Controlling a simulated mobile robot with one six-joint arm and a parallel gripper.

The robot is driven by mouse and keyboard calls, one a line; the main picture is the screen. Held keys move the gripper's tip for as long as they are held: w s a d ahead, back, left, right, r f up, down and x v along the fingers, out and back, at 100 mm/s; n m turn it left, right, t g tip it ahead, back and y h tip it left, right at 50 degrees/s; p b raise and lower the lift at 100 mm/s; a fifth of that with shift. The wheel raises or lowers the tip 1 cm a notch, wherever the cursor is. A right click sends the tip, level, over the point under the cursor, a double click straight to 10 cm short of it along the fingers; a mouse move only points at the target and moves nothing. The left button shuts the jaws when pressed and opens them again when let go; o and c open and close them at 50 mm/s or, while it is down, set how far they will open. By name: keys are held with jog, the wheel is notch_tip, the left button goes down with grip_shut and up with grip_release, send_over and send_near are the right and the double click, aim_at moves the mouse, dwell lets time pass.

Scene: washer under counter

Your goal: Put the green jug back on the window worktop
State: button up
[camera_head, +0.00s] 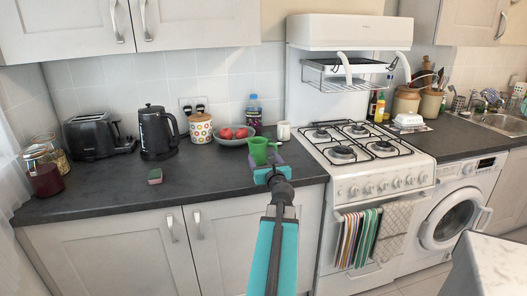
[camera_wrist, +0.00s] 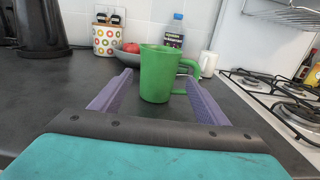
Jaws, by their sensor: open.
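The green jug (camera_head: 258,150) stands upright on the dark worktop (camera_head: 110,190), left of the stove. In the wrist view the green jug (camera_wrist: 157,75) sits between the two purple fingers of my gripper (camera_wrist: 156,92), with its handle to the right. My gripper (camera_head: 268,166) is open, with gaps showing between the fingers and the jug's body. The handle is close to the right finger; I cannot tell whether they touch. No window shows clearly; a pale curtain-like edge is at the far left in the head view.
A bowl of red fruit (camera_head: 233,134), a blue-capped bottle (camera_head: 254,113) and a white mug (camera_head: 284,130) stand close behind the jug. The gas stove (camera_head: 360,145) is to the right. The front-left worktop is clear.

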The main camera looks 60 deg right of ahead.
aim_at(260, 152)
jog(key=shift+w+d, duration=0.45)
jog(key=shift+d, duration=0.05)
jog(key=shift+p+x, duration=0.35)
jog(key=shift+x, duration=2.25)
jog(key=shift+a, duration=0.1)
jog(key=shift+c, duration=0.5)
jog(key=c, duration=0.9)
jog(key=shift+r, duration=0.25)
jog(key=shift+c, duration=0.2)
notch_tip(260, 152, up, 9)
jog(key=p, duration=0.3)
jog(key=shift+r, duration=0.2)
